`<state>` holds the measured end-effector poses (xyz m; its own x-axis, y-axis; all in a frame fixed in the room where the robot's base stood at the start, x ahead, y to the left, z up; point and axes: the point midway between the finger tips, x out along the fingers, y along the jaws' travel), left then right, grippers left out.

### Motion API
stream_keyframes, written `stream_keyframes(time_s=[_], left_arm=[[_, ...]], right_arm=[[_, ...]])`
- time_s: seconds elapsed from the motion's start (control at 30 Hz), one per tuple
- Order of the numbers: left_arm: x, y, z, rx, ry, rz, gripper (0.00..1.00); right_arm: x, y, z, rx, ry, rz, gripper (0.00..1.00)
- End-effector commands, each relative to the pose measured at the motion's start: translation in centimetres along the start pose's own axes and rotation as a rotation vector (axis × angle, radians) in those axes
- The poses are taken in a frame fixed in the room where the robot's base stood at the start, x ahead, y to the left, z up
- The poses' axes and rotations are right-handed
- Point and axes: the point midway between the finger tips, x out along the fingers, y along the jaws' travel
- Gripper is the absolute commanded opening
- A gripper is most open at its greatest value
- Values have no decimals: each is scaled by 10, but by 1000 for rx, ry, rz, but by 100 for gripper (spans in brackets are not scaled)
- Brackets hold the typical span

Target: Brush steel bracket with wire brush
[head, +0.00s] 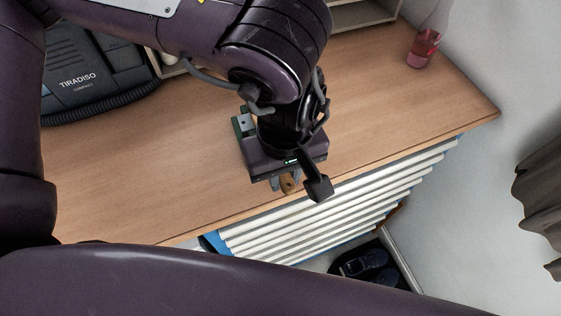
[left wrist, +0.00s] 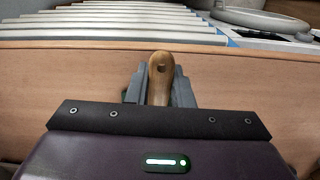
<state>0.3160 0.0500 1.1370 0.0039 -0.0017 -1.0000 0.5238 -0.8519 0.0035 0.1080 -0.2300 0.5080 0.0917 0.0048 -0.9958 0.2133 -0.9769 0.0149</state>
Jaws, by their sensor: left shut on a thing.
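My left gripper (head: 287,182) is over the front edge of the wooden worktop in the head view. It is shut on a wooden handle, likely the wire brush (head: 287,186). In the left wrist view the rounded handle end, with a small hole, stands between the two grey fingers of the left gripper (left wrist: 160,90); the wire brush handle (left wrist: 160,72) is all that shows, and its bristles are hidden. The steel bracket is not visible in either view. My right gripper is not in view.
The wooden worktop (head: 130,180) is mostly clear. A dark case marked TIRADISO (head: 85,75) stands at the back left. White slats (head: 330,215) lie below the front edge, with dark shoes (head: 365,262) beyond.

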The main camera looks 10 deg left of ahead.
Motion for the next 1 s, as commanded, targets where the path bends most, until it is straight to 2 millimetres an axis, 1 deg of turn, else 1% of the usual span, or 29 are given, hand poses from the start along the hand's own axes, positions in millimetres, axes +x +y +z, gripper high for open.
stream_keyframes(time_s=[0.1,0.37,0.8,1.0], left_arm=[[0,0,3,0,-1,0,0],[0,0,2,-1,-2,-1,0],[0,0,-28,-3,-1,0,0],[-1,0,-30,-1,-1,0,0]], right_arm=[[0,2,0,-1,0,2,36],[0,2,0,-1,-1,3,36],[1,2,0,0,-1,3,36],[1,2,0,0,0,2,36]])
